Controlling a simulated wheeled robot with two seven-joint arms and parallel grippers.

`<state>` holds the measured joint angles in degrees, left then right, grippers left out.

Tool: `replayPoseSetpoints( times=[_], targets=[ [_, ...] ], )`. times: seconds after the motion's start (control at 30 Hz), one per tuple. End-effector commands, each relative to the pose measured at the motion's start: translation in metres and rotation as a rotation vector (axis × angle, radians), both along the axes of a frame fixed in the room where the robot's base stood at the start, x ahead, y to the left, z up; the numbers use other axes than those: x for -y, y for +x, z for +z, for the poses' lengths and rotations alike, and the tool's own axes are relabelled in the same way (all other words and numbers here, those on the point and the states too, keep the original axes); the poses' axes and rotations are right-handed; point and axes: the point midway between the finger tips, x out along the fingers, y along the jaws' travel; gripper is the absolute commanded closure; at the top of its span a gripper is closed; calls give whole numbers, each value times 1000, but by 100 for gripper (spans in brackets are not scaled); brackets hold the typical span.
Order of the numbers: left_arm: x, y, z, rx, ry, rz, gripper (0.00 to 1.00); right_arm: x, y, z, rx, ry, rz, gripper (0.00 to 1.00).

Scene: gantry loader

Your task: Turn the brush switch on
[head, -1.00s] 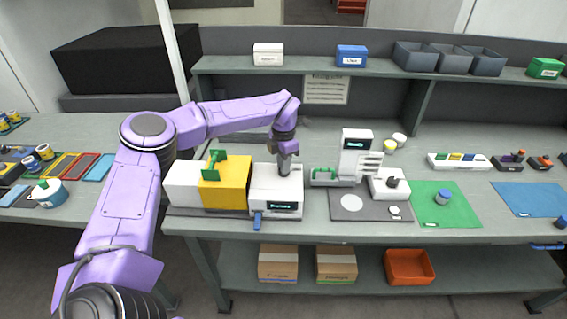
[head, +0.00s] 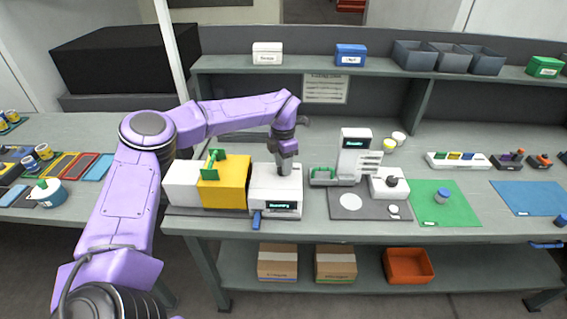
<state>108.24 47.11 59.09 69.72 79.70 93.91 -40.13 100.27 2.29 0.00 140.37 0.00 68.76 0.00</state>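A white machine (head: 275,183) with a dark display (head: 284,206) stands at the front of the bench, left of centre. A blue lever (head: 257,220) sticks out at its front left; I cannot tell whether this is the brush switch. My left gripper (head: 285,168) points down at the top of the white machine, at or just above its surface. Its fingertips are small and close together, and I cannot tell whether they are open or shut. Whatever lies under the fingertips is hidden. My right gripper does not show.
A yellow block (head: 224,187) with a green handle (head: 213,162) adjoins the machine on the left. A white device (head: 356,150) with a display and a white box with a black knob (head: 392,182) stand to the right. A green mat (head: 445,210) lies farther right.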

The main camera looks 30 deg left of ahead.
Motion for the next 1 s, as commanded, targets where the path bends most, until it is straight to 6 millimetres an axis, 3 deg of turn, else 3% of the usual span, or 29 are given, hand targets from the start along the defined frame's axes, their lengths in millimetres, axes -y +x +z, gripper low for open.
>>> replayPoseSetpoints(
  times=[0.17, 0.33, 0.5, 1.0],
  targets=[
    [0, 1, 24, 6, 1, 0, 61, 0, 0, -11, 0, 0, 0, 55],
    [1, 2, 66, 7, 2, 0, 61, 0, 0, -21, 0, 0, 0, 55],
    [1, 1, 96, 3, 1, 0, 61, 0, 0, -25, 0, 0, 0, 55],
    [1, 1, 105, 1, 0, -2, 61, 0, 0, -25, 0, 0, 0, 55]
  ],
)
